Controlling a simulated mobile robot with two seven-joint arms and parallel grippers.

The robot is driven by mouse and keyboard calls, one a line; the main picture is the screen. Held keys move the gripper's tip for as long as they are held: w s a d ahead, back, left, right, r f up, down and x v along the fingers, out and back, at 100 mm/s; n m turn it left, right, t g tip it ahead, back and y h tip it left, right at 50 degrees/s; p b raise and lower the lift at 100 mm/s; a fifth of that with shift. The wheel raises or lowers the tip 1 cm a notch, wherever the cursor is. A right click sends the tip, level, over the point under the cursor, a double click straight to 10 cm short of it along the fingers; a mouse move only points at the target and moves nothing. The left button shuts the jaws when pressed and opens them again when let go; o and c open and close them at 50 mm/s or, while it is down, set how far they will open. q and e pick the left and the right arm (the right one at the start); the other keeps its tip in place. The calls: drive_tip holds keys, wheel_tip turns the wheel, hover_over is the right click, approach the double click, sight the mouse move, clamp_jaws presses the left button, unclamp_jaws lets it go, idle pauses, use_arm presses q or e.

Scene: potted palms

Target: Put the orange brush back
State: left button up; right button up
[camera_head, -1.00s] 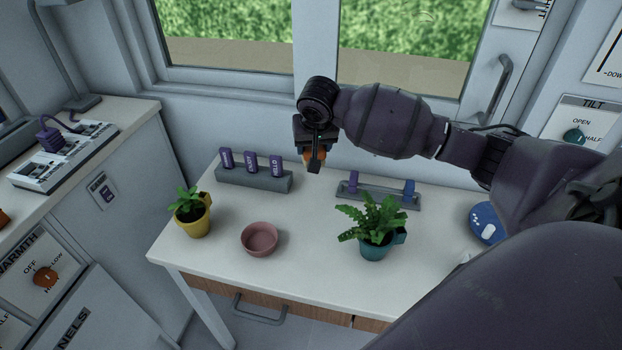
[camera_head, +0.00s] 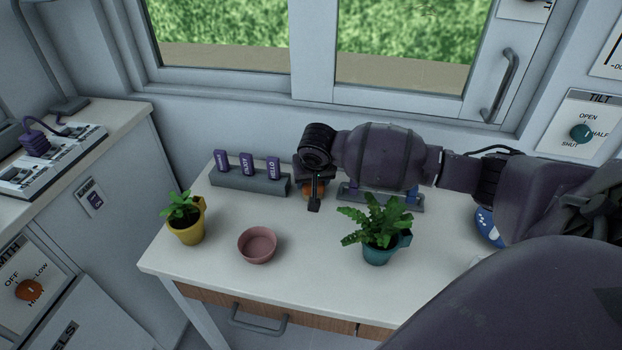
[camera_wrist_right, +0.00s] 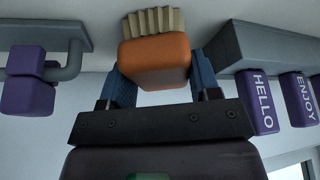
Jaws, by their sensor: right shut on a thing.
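The orange brush (camera_wrist_right: 155,62) with pale bristles (camera_wrist_right: 153,20) is between the blue fingers of my right gripper (camera_wrist_right: 160,82), which is shut on it. The bristles point at the white table top, touching or just above it; I cannot tell which. The right rack (camera_head: 426,208) is partly hidden by my arm and carries a purple piece and a blue piece. My left gripper is not in view.
The left grey rack (camera_head: 232,183) holds purple blocks; HELLO and ENJOY are readable in the wrist view. A pink bowl (camera_head: 257,244), a yellow pot plant (camera_head: 187,228) and a teal pot plant (camera_head: 378,249) stand nearer the front. The table (camera_head: 312,270) is clear between bowl and teal pot.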

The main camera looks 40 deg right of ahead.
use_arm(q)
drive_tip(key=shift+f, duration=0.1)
use_arm(e)
drive_tip(key=o, duration=0.9)
drive_tip(key=shift+r, duration=0.1)
drive_tip(key=p+v, duration=0.1)
drive_tip(key=v, duration=0.3)
drive_tip(key=shift+w, duration=0.15)
use_arm(q)
drive_tip(key=p, duration=0.1)
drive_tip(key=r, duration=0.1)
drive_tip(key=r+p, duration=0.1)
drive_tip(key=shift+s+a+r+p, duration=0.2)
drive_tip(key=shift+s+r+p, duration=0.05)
drive_tip(key=shift+p, duration=0.05)
use_arm(e)
drive_tip(key=v, duration=0.8)
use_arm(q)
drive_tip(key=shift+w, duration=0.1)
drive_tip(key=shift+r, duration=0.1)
use_arm(e)
drive_tip(key=shift+s+a, duration=0.1)
drive_tip(key=shift+s, duration=0.15)
